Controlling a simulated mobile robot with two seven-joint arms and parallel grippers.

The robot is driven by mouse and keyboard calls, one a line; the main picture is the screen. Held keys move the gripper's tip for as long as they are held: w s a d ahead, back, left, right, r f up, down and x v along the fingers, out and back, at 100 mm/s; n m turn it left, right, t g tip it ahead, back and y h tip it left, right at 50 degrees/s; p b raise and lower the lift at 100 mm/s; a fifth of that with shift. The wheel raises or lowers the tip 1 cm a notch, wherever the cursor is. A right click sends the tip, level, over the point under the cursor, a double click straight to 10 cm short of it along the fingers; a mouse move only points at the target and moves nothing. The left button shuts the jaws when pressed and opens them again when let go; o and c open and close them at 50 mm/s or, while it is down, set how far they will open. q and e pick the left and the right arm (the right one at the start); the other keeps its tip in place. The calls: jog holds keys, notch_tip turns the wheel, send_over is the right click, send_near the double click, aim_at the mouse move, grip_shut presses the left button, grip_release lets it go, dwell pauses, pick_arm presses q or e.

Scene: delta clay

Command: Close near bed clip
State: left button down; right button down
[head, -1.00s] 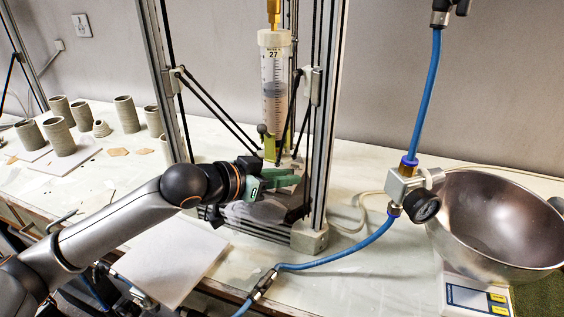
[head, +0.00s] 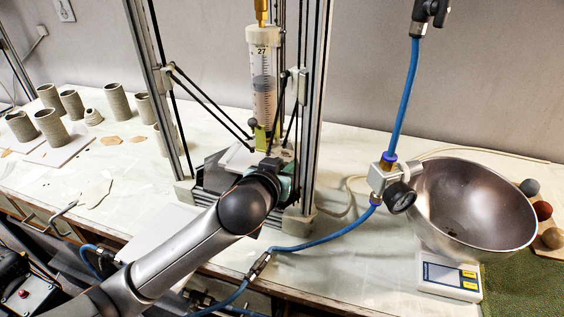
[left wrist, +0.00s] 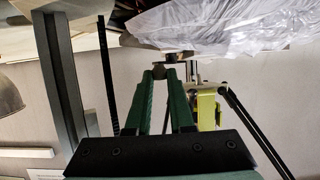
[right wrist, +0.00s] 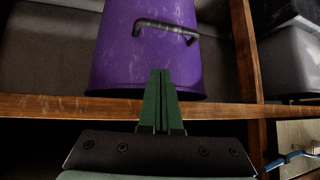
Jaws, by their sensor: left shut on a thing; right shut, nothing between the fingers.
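The clay printer's bed, with a pale plate (head: 238,158) on it, sits low inside the metal frame in the head view. My left gripper (head: 286,182) is at the near right side of the bed, its fingers mostly hidden by my own wrist. In the left wrist view its green fingers (left wrist: 162,74) are shut on a small dark piece (left wrist: 159,72) at the tips, which looks like the near bed clip. The clip is hidden in the head view. My right gripper (right wrist: 160,75) is shut and empty, below the worktop, in front of a purple bin (right wrist: 120,55).
The syringe (head: 263,88) hangs above the bed between black rods and metal posts (head: 313,110). A blue hose (head: 325,238) crosses the table to a gauge valve (head: 386,180). A steel bowl (head: 470,205) stands on a scale (head: 447,277). Clay cups (head: 52,128) stand at left.

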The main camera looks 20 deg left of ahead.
pick_arm(q)
jog(key=shift+f, duration=0.15)
jog(key=c, duration=0.8)
grip_release()
jog(key=shift+p+v, duration=0.95)
jog(key=shift+v, duration=5.3)
